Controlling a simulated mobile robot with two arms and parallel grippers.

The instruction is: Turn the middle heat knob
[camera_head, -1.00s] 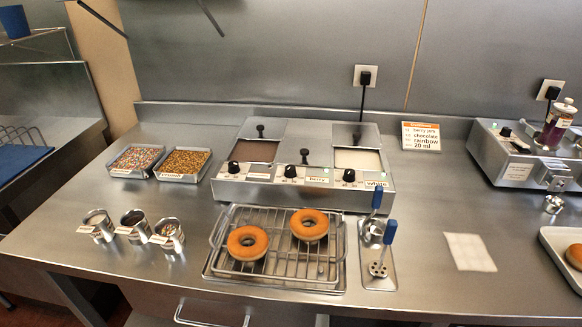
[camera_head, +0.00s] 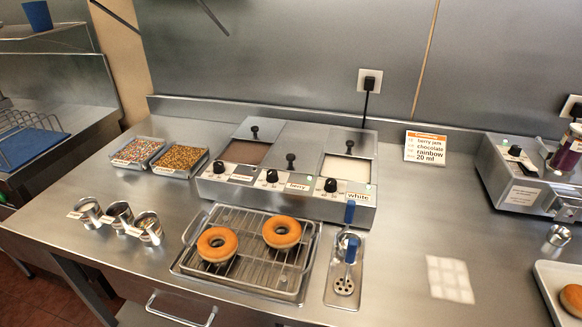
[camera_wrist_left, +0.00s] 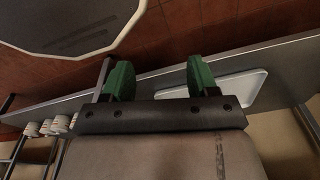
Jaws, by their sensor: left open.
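The glaze warmer (camera_head: 250,188) stands on the steel counter in the head view. Its front panel carries a row of three black knobs. The middle heat knob (camera_head: 271,176) sits between the left knob (camera_head: 219,167) and the right knob (camera_head: 330,185). A "berry" label is just right of the middle knob. No gripper is near the knobs, and neither arm shows in the head view. My left gripper (camera_wrist_left: 158,80) shows in the left wrist view with its two green fingers apart and nothing between them. My right gripper is not in view.
A wire rack with two donuts (camera_head: 217,244) stands in front of the warmer. Two sprinkle trays (camera_head: 180,160) and several small cups (camera_head: 120,214) are at left. Blue-handled tools (camera_head: 350,250) stand right of the rack. A second machine (camera_head: 520,175) is at far right.

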